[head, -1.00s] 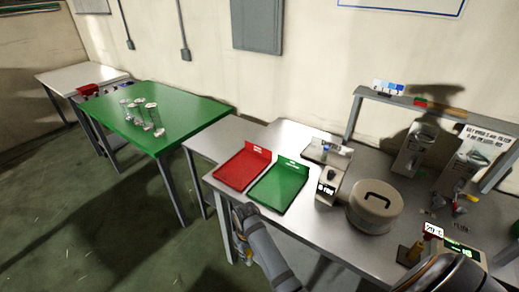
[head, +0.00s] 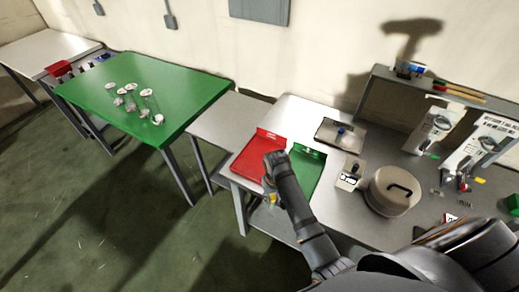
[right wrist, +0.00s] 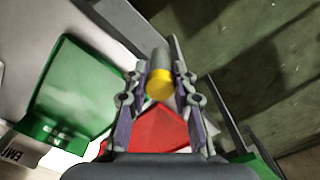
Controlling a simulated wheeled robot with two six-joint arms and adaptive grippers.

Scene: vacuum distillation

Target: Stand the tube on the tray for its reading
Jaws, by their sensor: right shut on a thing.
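My right gripper (right wrist: 158,88) shows in the right wrist view, shut on a grey tube (right wrist: 158,60) with a yellow end (right wrist: 159,84). Behind the jaws lies a red tray (right wrist: 160,128), with a green tray (right wrist: 75,90) to its left. In the head view my right arm reaches up from the bottom over the front of the red tray (head: 251,158) and green tray (head: 305,171). A small yellow patch (head: 272,198) shows beside the arm there; the jaws are mostly hidden. Both trays look empty where visible. My left gripper is out of view.
Right of the trays stand a small instrument (head: 350,176) with a display and a round lidded pot (head: 394,190). A metal plate (head: 340,133) with a blue-topped thing lies behind. Several glass vessels (head: 130,100) stand on the green table (head: 185,88) at left.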

